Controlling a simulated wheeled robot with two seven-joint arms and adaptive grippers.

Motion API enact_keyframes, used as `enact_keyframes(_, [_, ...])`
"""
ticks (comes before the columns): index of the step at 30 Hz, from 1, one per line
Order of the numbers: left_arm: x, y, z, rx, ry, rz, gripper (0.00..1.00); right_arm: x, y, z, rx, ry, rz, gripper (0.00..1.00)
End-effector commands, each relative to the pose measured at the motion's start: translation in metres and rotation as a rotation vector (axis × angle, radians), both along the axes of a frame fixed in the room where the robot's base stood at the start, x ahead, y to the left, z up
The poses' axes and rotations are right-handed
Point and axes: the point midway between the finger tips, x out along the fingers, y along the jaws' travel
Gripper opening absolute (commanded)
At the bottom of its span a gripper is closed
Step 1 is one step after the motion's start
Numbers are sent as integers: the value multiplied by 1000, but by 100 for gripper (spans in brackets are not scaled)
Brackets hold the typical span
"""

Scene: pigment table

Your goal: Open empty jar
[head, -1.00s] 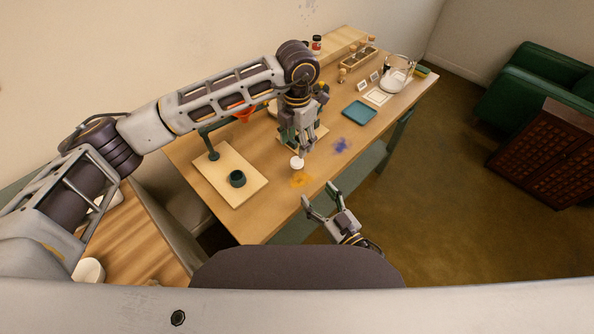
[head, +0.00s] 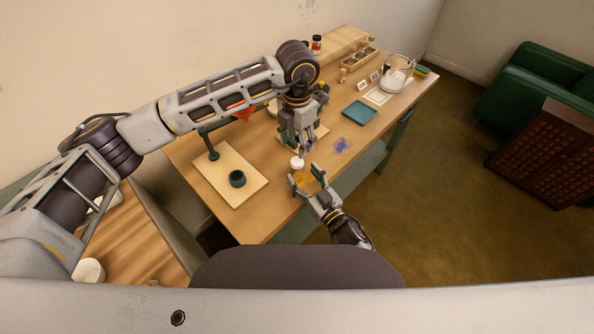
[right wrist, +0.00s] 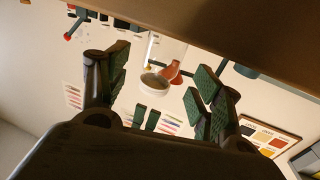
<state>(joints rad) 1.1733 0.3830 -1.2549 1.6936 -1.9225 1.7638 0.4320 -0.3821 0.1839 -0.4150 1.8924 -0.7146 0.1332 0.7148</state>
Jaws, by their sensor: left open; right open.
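The jar shows in the head view mainly as its round white lid (head: 297,162), near the table's front edge. In the right wrist view the lid (right wrist: 154,85) is on a clear glass jar, which appears upside down between my fingers. My left gripper (head: 300,150) points down, open, just above and behind the lid; its fingers partly overlap in the head view. My right gripper (head: 306,177) is open, in front of the jar over the table edge, fingers pointing toward it. I cannot see any contact with the jar.
An orange powder patch (head: 301,180) lies by the jar and a blue one (head: 342,145) to its right. A pale board (head: 215,165) with a dark round cup (head: 237,178) is at left. A teal tray (head: 359,112) is at right.

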Motion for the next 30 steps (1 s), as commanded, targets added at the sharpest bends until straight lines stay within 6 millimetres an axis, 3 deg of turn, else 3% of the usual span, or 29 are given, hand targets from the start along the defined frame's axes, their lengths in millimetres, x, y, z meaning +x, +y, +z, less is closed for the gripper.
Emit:
enact_keyframes(12, [0, 0, 0, 0, 0, 0, 53, 28, 17, 0, 0, 0, 0, 66])
enact_keyframes(27, [0, 0, 0, 0, 0, 0, 53, 34, 21, 0, 1, 1, 0, 66])
enact_keyframes(30, [0, 0, 0, 0, 0, 0, 53, 34, 21, 0, 0, 0, 0, 55])
